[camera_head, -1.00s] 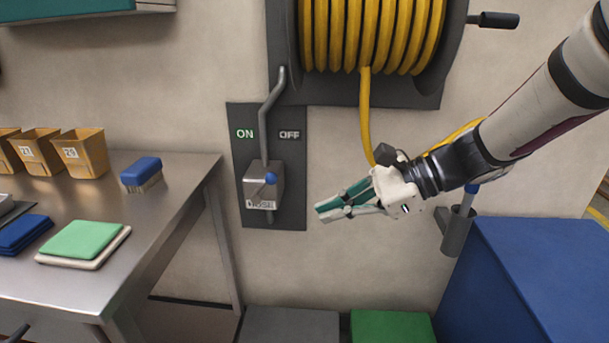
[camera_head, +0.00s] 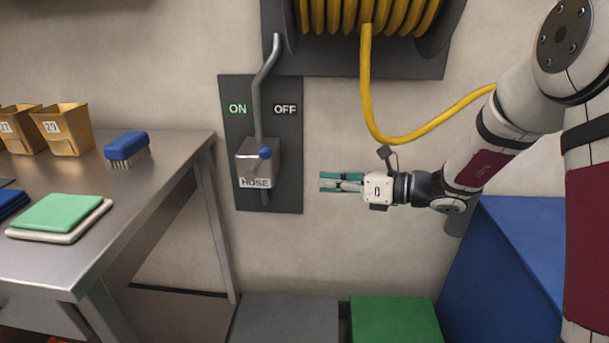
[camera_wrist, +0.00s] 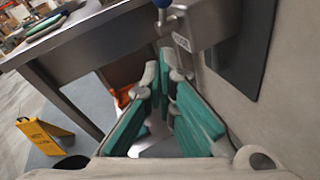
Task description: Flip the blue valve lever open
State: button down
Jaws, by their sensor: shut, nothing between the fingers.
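The blue-tipped valve lever (camera_head: 265,153) shows as a small blue ball at the front right of a grey metal valve box (camera_head: 249,160) labelled HOSE. The box is on a dark wall panel (camera_head: 285,190) with ON at left and OFF at right. The lever's shaft is mostly hidden behind the ball. In the wrist view the blue ball (camera_wrist: 162,3) is at the top edge, beyond the fingertips. My gripper (camera_head: 322,182) is shut and empty, right of the lever and slightly lower, pointing left. Its green-padded fingers (camera_wrist: 165,68) meet in the wrist view.
A steel table (camera_head: 150,200) stands left of the panel, holding a blue brush (camera_head: 126,147) and green cloth (camera_head: 60,212). A yellow hose (camera_head: 368,85) hangs above my gripper. A blue box (camera_head: 515,255) is below my arm. The wall between gripper and panel is clear.

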jog(key=b, duration=0.2)
send_near(259, 162)
notch_tip(259, 162, down, 4)
jog(key=a, duration=0.1)
jog(key=shift+w+a+r+b, duration=0.2)
jog(key=shift+w+a+r, duration=0.1)
jog(key=shift+a+r, duration=0.35)
jog(key=shift+w+a+r+b, duration=0.15)
jog(key=shift+w+a+r, duration=0.15)
jog(key=shift+a+r, duration=0.3)
jog(key=shift+a, duration=0.1)
jog(key=shift+r+h+p, duration=0.15)
jog(key=shift+h+p, duration=0.15)
jog(key=shift+p, duration=0.5)
